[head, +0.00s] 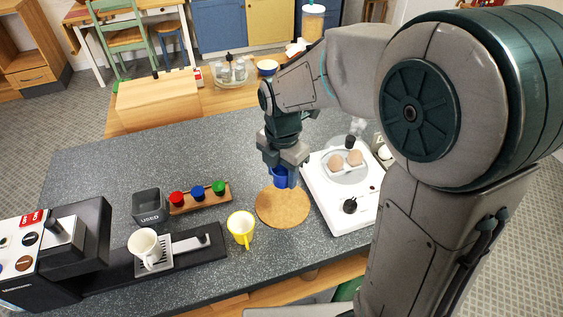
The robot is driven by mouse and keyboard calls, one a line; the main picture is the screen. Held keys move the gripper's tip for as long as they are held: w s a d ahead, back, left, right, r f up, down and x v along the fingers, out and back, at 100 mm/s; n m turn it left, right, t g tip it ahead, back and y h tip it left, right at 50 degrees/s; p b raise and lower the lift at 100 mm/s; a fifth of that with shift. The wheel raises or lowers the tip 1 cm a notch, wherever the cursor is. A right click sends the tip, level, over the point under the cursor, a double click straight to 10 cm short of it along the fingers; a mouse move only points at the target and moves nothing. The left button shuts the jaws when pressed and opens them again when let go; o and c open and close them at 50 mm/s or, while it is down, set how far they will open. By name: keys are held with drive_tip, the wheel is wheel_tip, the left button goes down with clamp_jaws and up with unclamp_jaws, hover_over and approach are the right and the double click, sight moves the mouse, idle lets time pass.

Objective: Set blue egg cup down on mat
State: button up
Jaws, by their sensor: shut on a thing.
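The blue egg cup (281,180) is between the fingers of my gripper (283,167), which is shut on it. The cup is over the back part of the round cork mat (283,211). I cannot tell whether the cup's base touches the mat. The fingers hide the cup's upper part. The rest of the mat is bare.
A white appliance (336,212) with two eggs stands right of the mat. A yellow mug (241,229) stands close to its left. Coloured capsules (198,192) on a wooden rack, a dark "USED" bin (149,206) and a coffee machine (60,245) with a white cup are farther left.

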sight(283, 204)
drive_tip(key=shift+s+f+b, duration=0.1)
drive_tip(key=shift+f+b, duration=0.3)
drive_tip(key=shift+f, duration=0.1)
drive_tip(key=shift+f+b, duration=2.6)
drive_tip(key=shift+f, duration=0.85)
drive_tip(key=shift+f, duration=0.45)
drive_tip(key=o, duration=1.6)
drive_tip(key=shift+c, duration=0.2)
drive_tip(key=shift+d+r+p, duration=0.1)
drive_tip(key=shift+r+p, duration=2.95)
drive_tip(key=shift+r, duration=1)
